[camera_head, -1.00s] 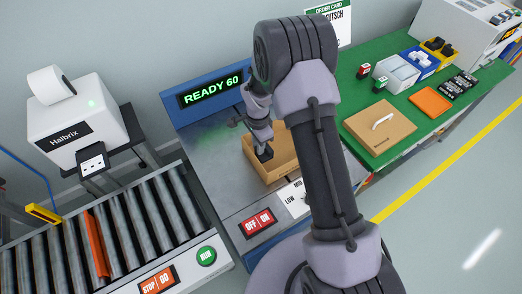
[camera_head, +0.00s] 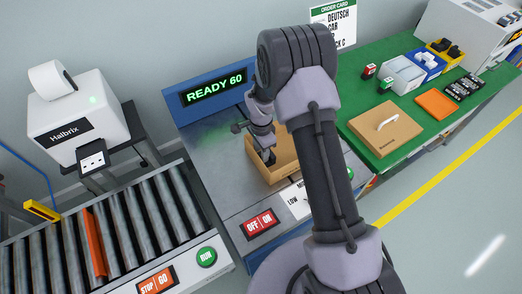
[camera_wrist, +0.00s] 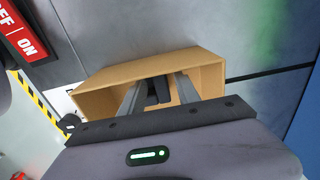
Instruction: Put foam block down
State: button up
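My gripper (camera_head: 268,158) points down into an open cardboard box (camera_head: 288,160) on the grey metal deck. In the wrist view, its two grey fingers (camera_wrist: 160,92) reach inside the same box (camera_wrist: 205,58). A dark block, which looks like the foam block (camera_wrist: 158,90), is between the fingers. It is close to the left finger, and a strip of tan cardboard shows between it and the right finger. The fingers look apart. Their tips and the block's underside are hard to make out. The block cannot be told from the gripper in the head view.
A blue display (camera_head: 212,92) reading READY 60 stands behind the deck. An OFF/ON panel (camera_head: 260,223) is at its front. A roller conveyor (camera_head: 130,215) lies left. The green table (camera_head: 425,125) at right bears a lidded cardboard box (camera_head: 375,133) and several bins.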

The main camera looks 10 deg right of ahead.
jog(key=s+r+n+t+p, duration=0.1)
jog(key=s+r+n+p, duration=0.15)
jog(key=r, duration=1.25)
jog(key=s+r+n+t+p, duration=0.1)
jog(key=s+r+p, duration=0.15)
jog(key=r, duration=1.25)
jog(key=s+a+r+n+t+y, duration=0.1)
jog(key=s+r, duration=0.4)
jog(key=s, duration=0.5)
jog(key=s+r+n+t+y, duration=0.1)
jog(key=s+r+n, duration=0.4)
jog(key=s, duration=0.6)
jog(key=shift+a+r+t, duration=0.35)
jog(key=shift+r+t, duration=0.05)
jog(key=shift+t, duration=0.5)
jog(key=shift+n, duration=0.25)
notch_tip(320, 180, down, 7)
jog(key=b, duration=0.7)
